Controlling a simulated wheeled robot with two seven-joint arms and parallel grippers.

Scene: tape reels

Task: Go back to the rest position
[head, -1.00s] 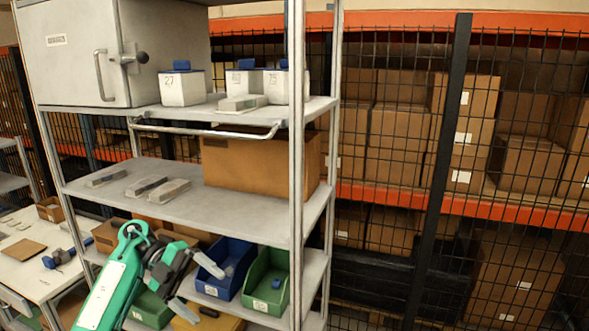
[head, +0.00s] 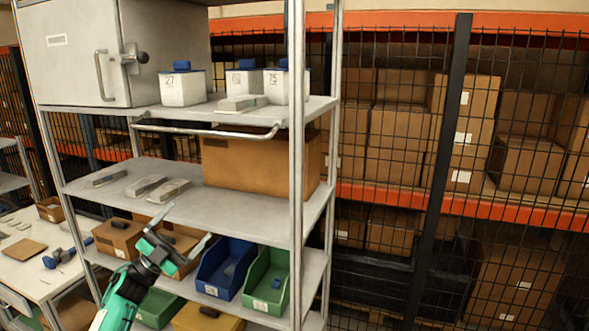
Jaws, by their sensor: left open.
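My left gripper (head: 190,221) is in front of the shelving rack, at the level of the gap below the middle shelf (head: 235,213). Its two grey fingers are spread apart and point up and to the right, with nothing between them. The green and black left arm (head: 125,290) comes up from the bottom edge. The gripper covers part of a cardboard box (head: 187,240) on the lower shelf. My right gripper is not in view.
A blue bin (head: 212,283) and a green bin (head: 252,296) stand right of the gripper. The middle shelf holds several small grey items and a large box (head: 250,165). White containers (head: 183,88) stand above. A table (head: 30,270) is at left.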

